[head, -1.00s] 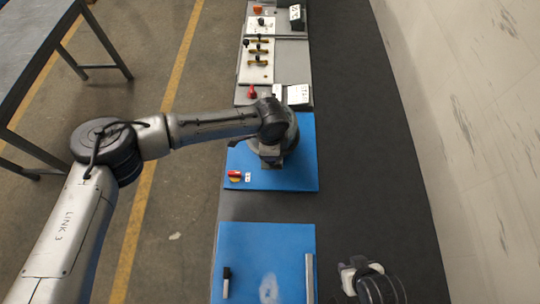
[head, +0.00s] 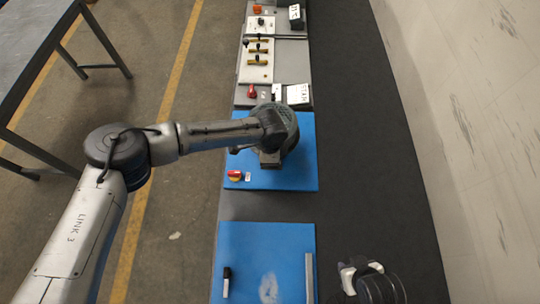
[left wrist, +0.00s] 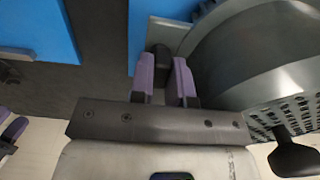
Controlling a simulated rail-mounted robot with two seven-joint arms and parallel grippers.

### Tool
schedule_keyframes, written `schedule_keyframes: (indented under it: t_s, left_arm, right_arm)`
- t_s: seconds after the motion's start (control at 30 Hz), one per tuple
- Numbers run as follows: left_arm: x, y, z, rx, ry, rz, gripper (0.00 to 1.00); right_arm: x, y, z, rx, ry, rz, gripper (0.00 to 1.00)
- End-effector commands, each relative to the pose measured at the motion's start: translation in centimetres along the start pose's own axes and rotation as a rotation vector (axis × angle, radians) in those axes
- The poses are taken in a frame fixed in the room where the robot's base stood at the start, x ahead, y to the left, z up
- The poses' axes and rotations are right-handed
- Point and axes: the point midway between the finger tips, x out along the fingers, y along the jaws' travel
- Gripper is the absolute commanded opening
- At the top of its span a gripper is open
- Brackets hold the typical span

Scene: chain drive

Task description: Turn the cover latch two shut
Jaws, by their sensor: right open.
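In the left wrist view my left gripper (left wrist: 163,82) has its two purple fingers on either side of a dark upright knob (left wrist: 161,58). It may be a cover latch, but no label shows. I cannot tell whether the fingers press on it. A large grey rounded housing (left wrist: 235,55) with a perforated face stands close to the right of the fingers. In the head view my left wrist hides the fingers and part of this round housing (head: 292,132) on the far blue panel (head: 300,178). My right gripper (head: 358,277) is open and empty, right of the near blue panel.
A red and yellow switch (head: 235,176) sits at the far panel's left edge. The near blue panel (head: 262,240) carries a black-topped handle (head: 227,282) and a grey bar (head: 309,278). Several panels with controls line the bench beyond.

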Motion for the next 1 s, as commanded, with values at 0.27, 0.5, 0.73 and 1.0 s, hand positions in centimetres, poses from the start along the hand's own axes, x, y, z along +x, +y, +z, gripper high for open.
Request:
schedule_keyframes:
  t_s: [0.27, 0.5, 0.73, 1.0]
  left_arm:
    - [-0.1, 0.0, 0.0, -0.005, 0.0, 0.0, 0.0]
    - [-0.3, 0.1, 0.0, -0.085, 0.001, 0.003, 0.0]
    - [-0.5, 0.3, -0.1, -0.269, 0.001, 0.006, 0.0]
    - [-0.5, 0.4, -0.1, -0.528, 0.0, 0.006, 0.0]
  right_arm:
    - [-0.1, 0.0, 0.0, 0.001, 0.0, -0.001, 0.43]
    - [-1.3, 0.1, -0.4, -0.001, -0.001, 0.001, 0.43]
    - [-3.7, 0.3, -1.1, -0.008, -0.002, 0.006, 0.43]
    - [-6.5, 0.5, -2.0, -0.009, -0.001, 0.007, 0.43]
